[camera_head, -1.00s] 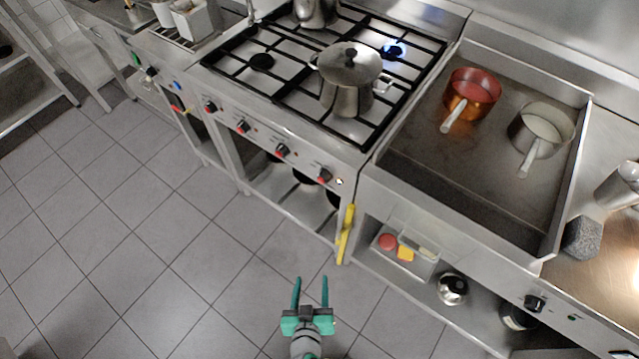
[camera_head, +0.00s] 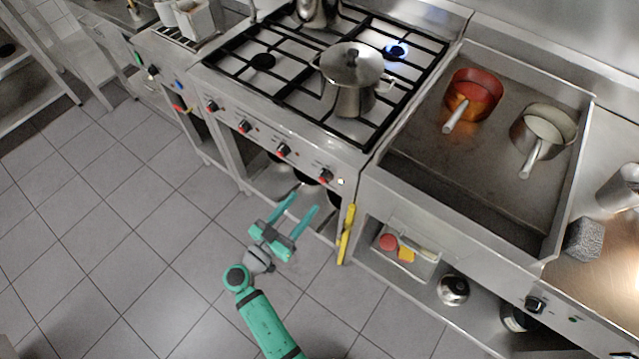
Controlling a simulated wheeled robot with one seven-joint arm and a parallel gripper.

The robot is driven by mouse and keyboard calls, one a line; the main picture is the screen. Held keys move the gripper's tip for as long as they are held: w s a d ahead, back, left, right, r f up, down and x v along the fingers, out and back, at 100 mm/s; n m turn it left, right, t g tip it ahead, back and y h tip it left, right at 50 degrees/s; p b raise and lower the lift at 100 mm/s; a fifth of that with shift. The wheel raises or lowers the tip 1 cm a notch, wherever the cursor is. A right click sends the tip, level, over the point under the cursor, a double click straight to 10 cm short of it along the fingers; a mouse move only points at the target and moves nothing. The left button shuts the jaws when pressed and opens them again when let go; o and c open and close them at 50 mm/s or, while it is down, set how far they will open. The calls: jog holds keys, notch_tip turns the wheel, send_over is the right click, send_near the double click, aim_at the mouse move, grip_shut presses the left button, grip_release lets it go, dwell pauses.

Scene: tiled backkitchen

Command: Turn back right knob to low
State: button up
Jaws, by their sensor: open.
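The gas stove (camera_head: 290,112) has a row of black and red knobs on its front panel: a far left knob (camera_head: 212,106), a second knob (camera_head: 244,126), a third knob (camera_head: 283,149) and a far right knob (camera_head: 326,176). I cannot tell which is the back right knob from labels. A blue flame burns at the back right burner (camera_head: 396,51). My green gripper (camera_head: 304,202) is open and empty, in front of and below the knob panel, apart from the knobs. Its fingers point up and right towards the stove front.
A lidded pot (camera_head: 350,80) stands on the front right burner and another pot (camera_head: 318,10) at the back left. A yellow handle (camera_head: 346,234) hangs by the stove's right front corner. The griddle (camera_head: 430,165) at right holds two pans. The tiled floor (camera_head: 130,230) at left is clear.

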aim_at(321, 182)
jog(key=x, duration=0.9)
jog(key=shift+w+d, duration=0.2)
jog(key=shift+c, duration=0.6)
jog(key=c, duration=0.9)
